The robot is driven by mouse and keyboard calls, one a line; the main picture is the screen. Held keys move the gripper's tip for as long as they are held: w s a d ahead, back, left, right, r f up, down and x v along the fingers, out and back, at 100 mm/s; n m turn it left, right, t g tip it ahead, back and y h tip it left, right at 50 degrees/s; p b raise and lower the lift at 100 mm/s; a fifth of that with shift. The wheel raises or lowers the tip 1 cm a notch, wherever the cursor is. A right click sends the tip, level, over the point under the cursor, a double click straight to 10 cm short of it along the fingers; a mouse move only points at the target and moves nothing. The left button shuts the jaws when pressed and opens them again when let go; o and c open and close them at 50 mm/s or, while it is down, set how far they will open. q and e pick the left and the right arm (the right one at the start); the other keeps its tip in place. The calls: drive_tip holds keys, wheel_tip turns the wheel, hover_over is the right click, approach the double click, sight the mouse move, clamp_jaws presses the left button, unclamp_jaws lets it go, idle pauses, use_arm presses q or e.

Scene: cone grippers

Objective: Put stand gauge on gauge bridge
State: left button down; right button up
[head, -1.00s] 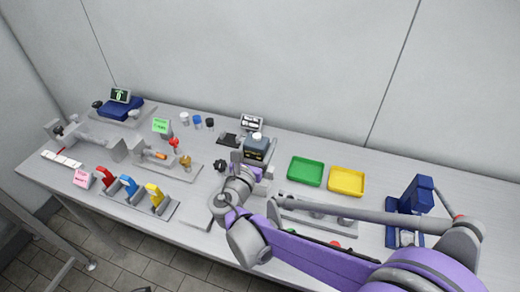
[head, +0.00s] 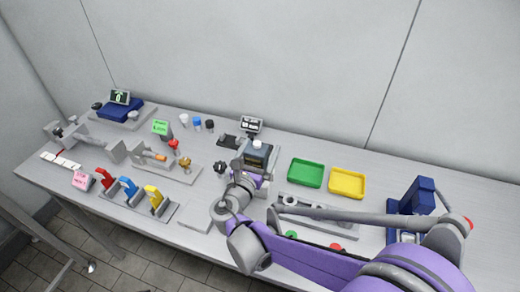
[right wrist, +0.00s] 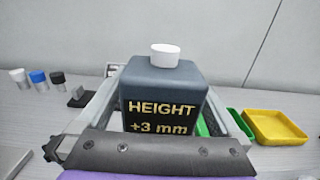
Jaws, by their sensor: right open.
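The stand gauge (head: 256,157) is a dark box with a white cap, upright near the middle of the bench. In the right wrist view the gauge (right wrist: 163,95) fills the middle, with "HEIGHT +3 mm" in yellow letters. My right gripper (head: 250,178) is at the gauge from the front. In the right wrist view its open fingers lie on both sides of the gauge. Grey structure, possibly the gauge bridge, shows beside and below the gauge; my gripper covers much of it. The gauge's underside is hidden, so I cannot tell what it touches. My left gripper is not in view.
A small display (head: 251,126) stands behind the gauge. A green tray (head: 306,185) and a yellow tray (head: 348,197) lie to the right. A blue device (head: 415,197) stands further right. Coloured levers (head: 128,187) and a grey fixture (head: 185,172) are to the left.

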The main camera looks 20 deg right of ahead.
drive_tip(key=v, duration=1.2)
drive_tip(key=shift+r, duration=0.1)
idle(0.6)
